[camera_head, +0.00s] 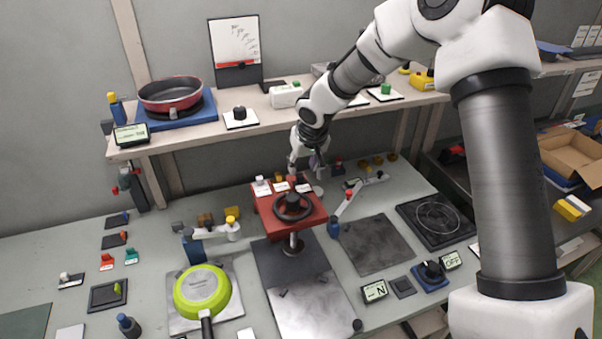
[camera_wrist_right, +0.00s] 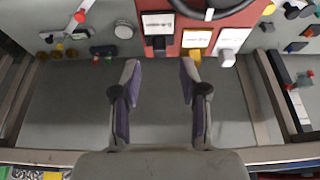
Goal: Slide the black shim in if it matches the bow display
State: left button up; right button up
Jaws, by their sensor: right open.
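My right gripper (camera_head: 306,163) reaches over the bench behind a red stand (camera_head: 268,208) with a black handwheel (camera_head: 293,206). In the right wrist view its fingers (camera_wrist_right: 160,70) are spread apart with nothing between them. The black shim (camera_wrist_right: 159,46) sits at the edge of the red stand, ahead of and between the fingertips, apart from them. An orange piece (camera_wrist_right: 196,55) and a white piece (camera_wrist_right: 228,58) sit beside it, each with a label card. I cannot tell which screen is the bow display; a small screen (camera_head: 131,135) on the shelf is too small to read. My left gripper is out of view.
A red pan (camera_head: 171,93) stands on a blue base on the shelf. A green pan (camera_head: 203,291) lies on the bench. A screen showing N (camera_head: 374,291) and one showing OFF (camera_head: 451,260) stand at the front right. Dark plate (camera_head: 376,246) is clear.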

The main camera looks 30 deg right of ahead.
jog(key=v, duration=0.6)
jog(key=shift+s+r, duration=0.3)
jog(key=shift+a, duration=0.1)
